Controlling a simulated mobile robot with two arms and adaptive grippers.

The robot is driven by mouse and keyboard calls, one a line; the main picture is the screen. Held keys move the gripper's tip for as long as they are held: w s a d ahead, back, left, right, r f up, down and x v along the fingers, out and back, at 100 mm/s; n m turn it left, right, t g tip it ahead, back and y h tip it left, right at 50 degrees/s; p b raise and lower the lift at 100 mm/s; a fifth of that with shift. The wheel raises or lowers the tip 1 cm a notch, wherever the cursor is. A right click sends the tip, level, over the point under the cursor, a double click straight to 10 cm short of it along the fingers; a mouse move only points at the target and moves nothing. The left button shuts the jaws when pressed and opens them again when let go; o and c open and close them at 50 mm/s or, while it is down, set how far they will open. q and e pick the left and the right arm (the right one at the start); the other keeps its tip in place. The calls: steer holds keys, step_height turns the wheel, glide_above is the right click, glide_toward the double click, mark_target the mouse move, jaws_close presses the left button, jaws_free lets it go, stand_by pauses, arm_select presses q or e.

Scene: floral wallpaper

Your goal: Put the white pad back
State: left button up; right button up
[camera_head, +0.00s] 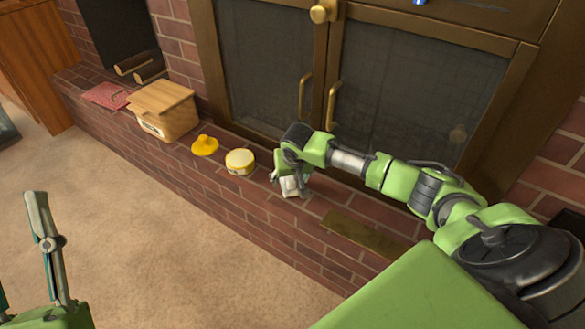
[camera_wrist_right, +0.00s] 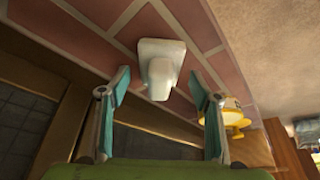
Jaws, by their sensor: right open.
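The white pad (camera_head: 290,187) is on the brick ledge, partly hidden by my right gripper (camera_head: 287,180) in the head view. In the right wrist view the white pad (camera_wrist_right: 160,50) shows a flat, rounded plate with a thicker block rising from it toward the camera. My right gripper (camera_wrist_right: 160,82) is open, with one finger on each side of the pad's block and visible gaps between. My left gripper (camera_head: 25,250) is at the lower left of the head view over the carpet, partly cut off. Its fingers are apart, and I see nothing between them.
Left along the ledge are a round yellow-and-white tin (camera_head: 240,161), a yellow knobbed object (camera_head: 205,145), a wooden box (camera_head: 163,110) and a red patterned mat (camera_head: 107,95). A brass plate (camera_head: 362,235) lies to the right. Glass doors with brass handles (camera_head: 333,105) stand behind.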

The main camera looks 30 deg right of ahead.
mark_target(291, 178)
steer(key=p+v, duration=0.2)
steer(key=v, duration=0.3)
steer(key=shift+s+r, duration=0.1)
steer(key=shift+r, duration=0.25)
steer(key=d+p+v, duration=0.1)
steer(key=p+v, duration=0.1)
steer(key=v, duration=0.3)
steer(key=s+a+f+n+t+y, duration=0.1)
steer(key=s+a+n+t+y, duration=0.15)
steer(key=a, duration=0.95)
steer(key=s+a+n+t+y, duration=0.1)
steer(key=s+a+n+y, duration=0.25)
steer(key=a, duration=0.85)
arm_select(q)
step_height(291, 178, down, 22)
steer(key=w+a+g+y, duration=0.2)
steer(key=g+y, duration=0.2)
steer(key=g, duration=0.8)
steer(key=shift+w, duration=0.4)
arm_select(e)
steer(key=s+d+r+t, duration=0.1)
steer(key=s+r+t, duration=0.1)
steer(key=r, duration=0.3)
steer(key=s+r+n+t+h, duration=0.1)
steer(key=s+r+t, duration=0.2)
steer(key=s+r, duration=0.1)
steer(key=shift+s+d+r+t, duration=0.15)
steer(key=shift+d+r+t, duration=0.25)
steer(key=shift+r, duration=0.4)
